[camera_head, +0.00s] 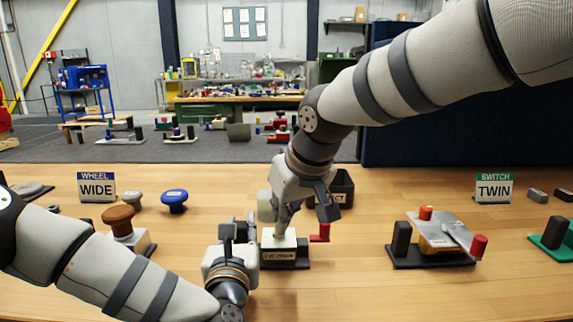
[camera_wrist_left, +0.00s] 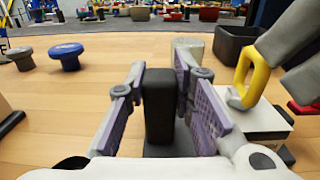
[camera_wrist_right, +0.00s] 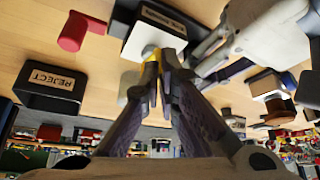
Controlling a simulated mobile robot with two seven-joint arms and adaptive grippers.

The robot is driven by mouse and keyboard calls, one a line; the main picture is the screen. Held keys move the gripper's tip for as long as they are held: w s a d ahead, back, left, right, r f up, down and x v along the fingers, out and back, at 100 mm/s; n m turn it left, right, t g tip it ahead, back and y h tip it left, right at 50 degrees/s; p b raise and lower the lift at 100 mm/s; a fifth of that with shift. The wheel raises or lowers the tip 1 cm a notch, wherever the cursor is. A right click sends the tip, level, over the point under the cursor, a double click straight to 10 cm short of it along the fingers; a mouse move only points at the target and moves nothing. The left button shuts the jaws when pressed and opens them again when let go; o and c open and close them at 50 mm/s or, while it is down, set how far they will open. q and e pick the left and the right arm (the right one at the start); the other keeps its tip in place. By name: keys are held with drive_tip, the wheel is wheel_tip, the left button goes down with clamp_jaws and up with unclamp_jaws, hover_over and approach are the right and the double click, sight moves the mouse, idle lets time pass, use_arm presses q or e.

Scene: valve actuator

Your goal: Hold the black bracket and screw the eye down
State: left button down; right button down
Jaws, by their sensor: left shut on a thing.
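The black bracket (camera_wrist_left: 160,105) stands upright between the two pads of my left gripper (camera_wrist_left: 165,100) in the left wrist view, and the gripper is shut on it. In the head view my left gripper (camera_head: 238,230) is left of the white labelled block (camera_head: 279,243) on its black base. The yellow eye (camera_wrist_left: 243,75) is a loop standing over the white block. My right gripper (camera_wrist_right: 155,62) has its pads close on both sides of the eye (camera_wrist_right: 153,82) from above. The eye's foot is partly hidden, so I cannot tell how deep it sits.
A red-ended part (camera_head: 320,232) sits right of the block. The dark reject bin (camera_head: 343,188) stands behind it. A brown knob (camera_head: 118,220), a blue wheel (camera_head: 174,200) and a grey one are at left. The switch fixture (camera_head: 437,240) is at right, with bare table between.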

use_arm(q)
drive_tip(key=shift+f, duration=0.1)
use_arm(e)
drive_tip(key=shift+s, duration=0.35)
wheel_tip(320, 180, up, 6)
drive_tip(key=shift+d+f, duration=0.1)
use_arm(q)
drive_tip(key=c, duration=1.3)
unclamp_jaws()
